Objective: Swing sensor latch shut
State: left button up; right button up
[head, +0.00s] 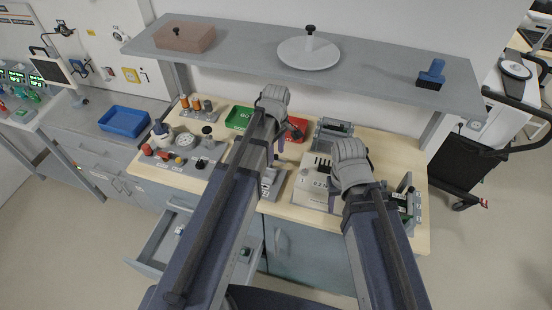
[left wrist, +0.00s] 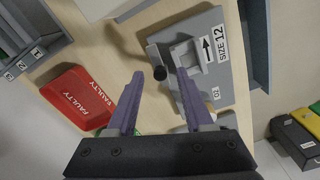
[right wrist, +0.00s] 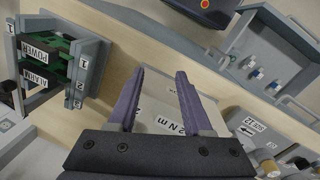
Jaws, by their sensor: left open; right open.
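A grey sensor block (left wrist: 205,65) with "O2", "SIZE 12" and arrow labels lies on the bench in the left wrist view. The block shows partly in the head view (head: 269,186), behind my left arm. My right gripper (right wrist: 166,86) is open and empty above a white box (right wrist: 155,112).
A red "FAULTY" tray (left wrist: 80,96) lies near the left gripper. A card rack (right wrist: 62,60) stands beside the white box. An open drawer (head: 165,238) juts out in front. A shelf (head: 380,87) hangs above the bench.

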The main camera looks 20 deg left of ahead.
pick_arm(q)
jog(key=shift+f, duration=0.4)
grip_shut()
dwell(0.4)
